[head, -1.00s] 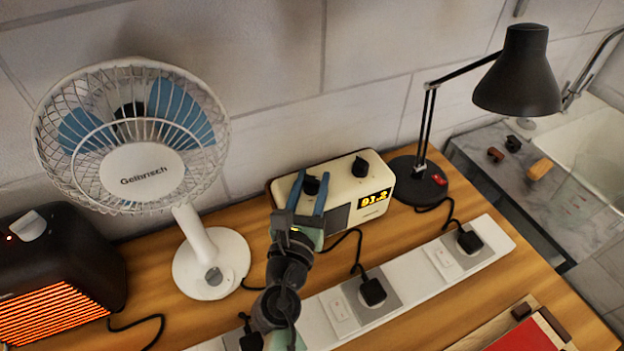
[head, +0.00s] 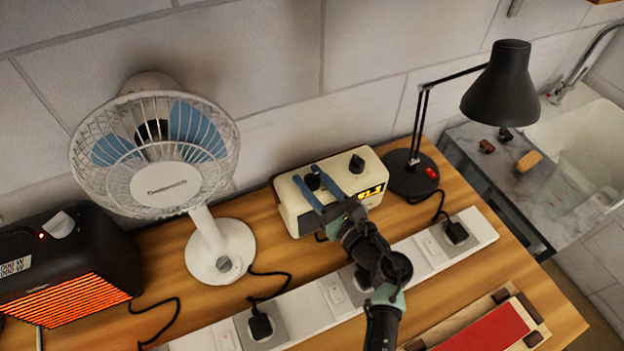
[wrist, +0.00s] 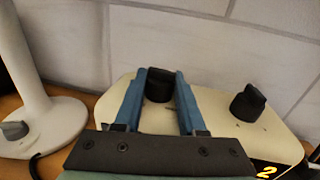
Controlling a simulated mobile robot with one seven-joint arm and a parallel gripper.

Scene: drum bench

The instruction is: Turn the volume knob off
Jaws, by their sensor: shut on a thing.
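A cream radio (head: 302,222) with an orange digital display (head: 371,191) stands on the wooden bench against the tiled wall. It has two black knobs on its top, a left knob (head: 312,182) and a right knob (head: 357,164). The frames show no label saying which is the volume knob. My gripper (head: 306,174) has its blue fingers around the left knob, shut on it. In the wrist view the left knob (wrist: 159,86) sits between the fingertips, and the right knob (wrist: 248,102) stands free to the right. My gripper hides part of the radio's front and display.
A white fan (head: 160,160) stands left of the radio, and a heater (head: 60,265) glows farther left. A black desk lamp (head: 500,85) stands close on the right. A white power strip (head: 312,300) with plugs and cables lies in front.

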